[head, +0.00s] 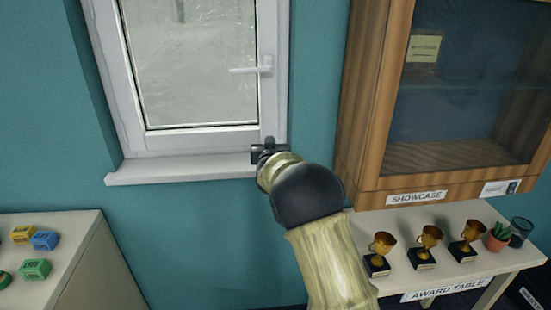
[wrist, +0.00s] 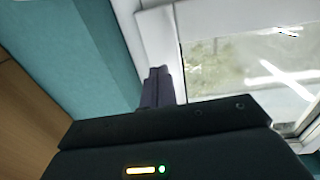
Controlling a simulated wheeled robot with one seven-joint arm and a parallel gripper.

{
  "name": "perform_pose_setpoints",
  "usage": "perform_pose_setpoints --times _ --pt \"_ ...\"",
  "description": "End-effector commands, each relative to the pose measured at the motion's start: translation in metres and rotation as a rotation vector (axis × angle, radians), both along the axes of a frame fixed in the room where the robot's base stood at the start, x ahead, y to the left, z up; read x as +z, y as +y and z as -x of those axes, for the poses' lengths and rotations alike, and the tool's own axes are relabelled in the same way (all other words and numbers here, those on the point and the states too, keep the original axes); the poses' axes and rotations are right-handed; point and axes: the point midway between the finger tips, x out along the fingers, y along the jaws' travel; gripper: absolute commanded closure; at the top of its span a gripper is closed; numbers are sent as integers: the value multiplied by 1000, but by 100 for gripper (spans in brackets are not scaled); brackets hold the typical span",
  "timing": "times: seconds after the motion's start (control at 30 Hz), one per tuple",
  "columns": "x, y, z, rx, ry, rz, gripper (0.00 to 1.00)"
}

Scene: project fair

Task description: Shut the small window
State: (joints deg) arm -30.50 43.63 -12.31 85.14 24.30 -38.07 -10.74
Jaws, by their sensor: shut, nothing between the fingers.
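The small window (head: 200,140) has a white frame set in the teal wall, and it also shows in the wrist view (wrist: 160,40). Its white handle (head: 250,70) is on the right side of the sash and lies horizontal, pointing left. The sash looks close to its frame; I cannot tell whether it is fully seated. My gripper (head: 269,143) is at the lower right corner of the window, below the handle. Its fingers (wrist: 158,86) are shut and empty, beside or in front of the white frame; contact is unclear.
A wooden showcase (head: 370,100) hangs close to the right of my gripper. Below it, the award table (head: 450,284) holds several trophies (head: 429,245), a potted plant (head: 497,236) and a dark cup (head: 520,231). A cabinet (head: 75,262) with colored blocks (head: 44,240) stands lower left.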

Motion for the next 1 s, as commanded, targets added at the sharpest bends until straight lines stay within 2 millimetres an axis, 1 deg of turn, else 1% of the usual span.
perform_pose_setpoints --times 0.03,0.17,0.4,0.5,0.63,0.9,1.0 --pt "-1 -5 6 -5 0 0 100" --pt "-1 -15 22 -12 1 0 100" --pt "-2 -24 53 -15 2 1 100" --pt "-2 -26 61 -16 3 1 100" --pt "-1 -26 66 -15 3 1 100" --pt "-1 -24 66 -13 4 2 100" --pt "-1 -32 69 -14 31 3 100"
